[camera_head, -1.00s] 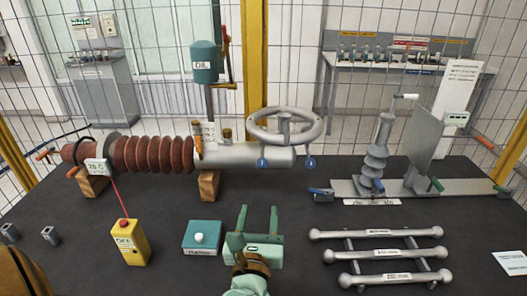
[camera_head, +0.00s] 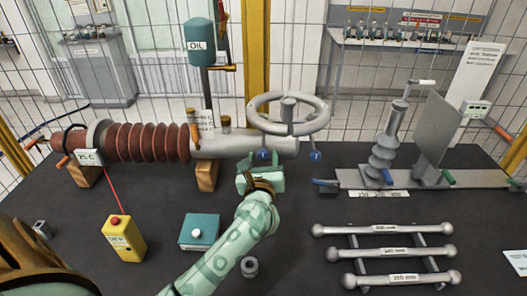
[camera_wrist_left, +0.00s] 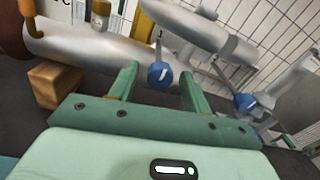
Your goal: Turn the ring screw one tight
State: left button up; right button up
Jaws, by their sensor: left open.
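Two round blue screw heads hang below the grey cylinder of the bushing under the handwheel. The left blue screw (camera_head: 263,155), which I take to be ring screw one, also shows in the left wrist view (camera_wrist_left: 161,75) with a white mark. The right blue screw (camera_head: 315,156) also shows in the wrist view (camera_wrist_left: 246,103). My left gripper (camera_head: 262,163) is open and empty, just in front of the left screw. In the wrist view its two green fingers (camera_wrist_left: 158,82) stand on either side of that screw, with gaps on both sides. My right gripper is out of view.
The handwheel (camera_head: 289,112) is above the screws, and a wooden block (camera_head: 207,174) supports the cylinder to the left. A teal button box (camera_head: 199,232) and yellow box (camera_head: 124,238) stand in front. A rack of grey bars (camera_head: 385,254) lies at right.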

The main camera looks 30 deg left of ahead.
aim_at(264, 142)
pick_arm(q)
jog(key=shift+x, duration=1.2)
jog(key=shift+w+a, duration=0.15)
jog(key=shift+w, duration=0.1)
jog(key=shift+w+a, duration=0.1)
jog(key=c, duration=1)
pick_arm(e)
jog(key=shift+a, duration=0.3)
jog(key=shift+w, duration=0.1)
